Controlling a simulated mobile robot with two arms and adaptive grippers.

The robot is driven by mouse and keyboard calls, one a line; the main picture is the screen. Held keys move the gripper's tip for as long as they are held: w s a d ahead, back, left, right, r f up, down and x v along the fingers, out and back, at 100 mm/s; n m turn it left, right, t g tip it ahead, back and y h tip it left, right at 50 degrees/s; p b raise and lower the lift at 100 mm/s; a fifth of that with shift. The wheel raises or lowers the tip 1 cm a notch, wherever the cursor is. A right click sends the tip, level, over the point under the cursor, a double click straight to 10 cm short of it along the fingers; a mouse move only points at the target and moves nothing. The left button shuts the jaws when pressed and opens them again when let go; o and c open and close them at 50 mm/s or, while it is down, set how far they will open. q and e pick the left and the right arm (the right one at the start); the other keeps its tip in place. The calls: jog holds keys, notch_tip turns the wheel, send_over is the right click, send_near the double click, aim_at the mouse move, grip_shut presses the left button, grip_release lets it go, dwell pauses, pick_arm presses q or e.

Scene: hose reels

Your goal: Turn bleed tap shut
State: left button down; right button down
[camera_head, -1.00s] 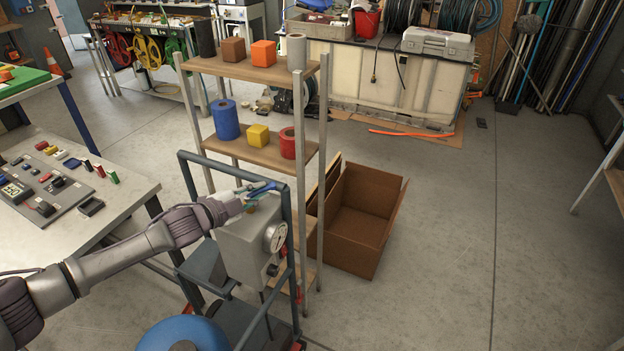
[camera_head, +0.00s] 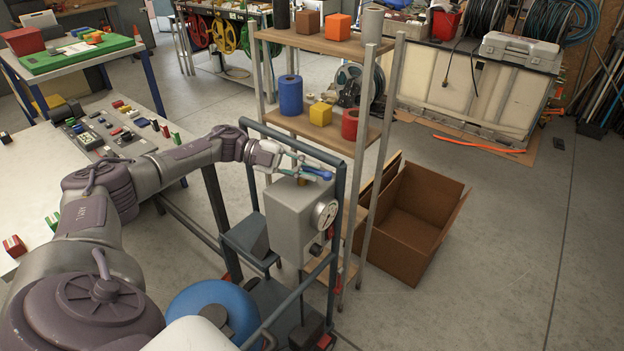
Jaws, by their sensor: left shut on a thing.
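A grey box unit (camera_head: 296,222) with a round dial gauge (camera_head: 326,214) on its front stands on a dark blue-grey cart frame (camera_head: 338,190). The bleed tap (camera_head: 319,175) shows as a small blue handle above the box top, with a bit of brass under it. My left gripper (camera_head: 303,170) reaches in from the left over the box and is shut on the tap's handle. The fingers partly cover the handle, so its exact angle is hard to tell. My right gripper is not in view.
A shelf rack (camera_head: 345,128) with blocks and rolls stands just behind the cart. An open cardboard box (camera_head: 412,225) is on the floor to its right. A workbench (camera_head: 40,190) lies left, under my arm.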

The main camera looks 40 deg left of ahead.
pick_arm(q)
jog(key=shift+a+r+m+g+b, duration=0.2)
jog(key=shift+m+g+b, duration=0.4)
jog(key=shift+b, duration=0.15)
jog(key=shift+r+h, duration=0.1)
jog(key=shift+h, duration=0.2)
jog(key=shift+g, duration=0.3)
jog(key=c, duration=1.4)
grip_release()
jog(key=shift+o, duration=1.2)
jog(key=shift+f, duration=0.2)
